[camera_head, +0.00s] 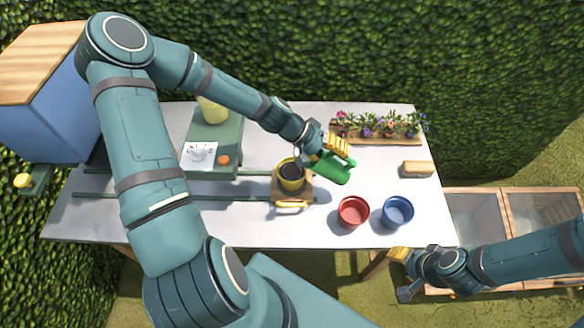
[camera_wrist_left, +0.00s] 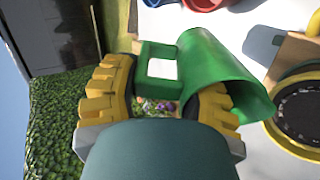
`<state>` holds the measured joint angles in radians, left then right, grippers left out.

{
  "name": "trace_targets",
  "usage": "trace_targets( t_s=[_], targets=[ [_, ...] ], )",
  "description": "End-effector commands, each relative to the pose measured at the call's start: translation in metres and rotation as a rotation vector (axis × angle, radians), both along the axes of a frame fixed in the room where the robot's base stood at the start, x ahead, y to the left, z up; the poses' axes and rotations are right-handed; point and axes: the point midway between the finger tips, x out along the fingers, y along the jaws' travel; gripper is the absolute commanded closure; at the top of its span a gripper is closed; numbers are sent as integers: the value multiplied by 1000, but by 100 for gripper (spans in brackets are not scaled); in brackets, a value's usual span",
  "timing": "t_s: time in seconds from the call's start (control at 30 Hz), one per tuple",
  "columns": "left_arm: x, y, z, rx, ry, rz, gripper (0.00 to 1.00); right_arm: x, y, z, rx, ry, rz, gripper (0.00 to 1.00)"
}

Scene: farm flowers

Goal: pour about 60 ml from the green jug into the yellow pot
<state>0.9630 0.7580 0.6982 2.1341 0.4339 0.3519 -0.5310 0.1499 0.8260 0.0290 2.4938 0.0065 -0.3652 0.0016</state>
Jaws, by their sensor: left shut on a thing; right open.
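The green jug (camera_head: 335,168) is in my left gripper (camera_head: 338,150), above the table and just right of the yellow pot. In the left wrist view the yellow fingers (camera_wrist_left: 162,98) are shut on the handle side of the jug (camera_wrist_left: 225,75). I cannot tell its exact tilt or its liquid level, and no stream shows. The yellow pot (camera_head: 292,186) holds dark soil and sits on a wooden carrier; its rim shows at the right of the left wrist view (camera_wrist_left: 281,135). My right gripper (camera_head: 399,273) is open and empty off the table's front right edge.
A red pot (camera_head: 353,212) and a blue pot (camera_head: 397,212) stand at the front right. A planter of flowers (camera_head: 375,138) and a wooden block (camera_head: 417,169) are behind them. Green rails (camera_head: 150,197) run left from the carrier past a green station (camera_head: 228,140).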

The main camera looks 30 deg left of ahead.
Motion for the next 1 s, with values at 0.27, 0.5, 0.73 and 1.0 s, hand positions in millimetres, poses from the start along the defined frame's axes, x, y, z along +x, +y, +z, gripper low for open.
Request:
trace_targets(
  t_s=[0.27, 0.5, 0.73, 1.0],
  targets=[
    [3, -8, -8, 108, 36, -4, 97, 0, 0, 1, 0, 0, 0, 53],
    [5, -14, -16, 184, 64, -4, 97, 0, 0, 3, 1, 0, 0, 53],
    [7, -19, -22, 251, 89, -4, 97, 0, -1, 8, 2, 0, 0, 53],
    [11, -29, -30, 321, 115, -5, 97, 0, -1, 17, 3, -1, 0, 53]
  ],
)
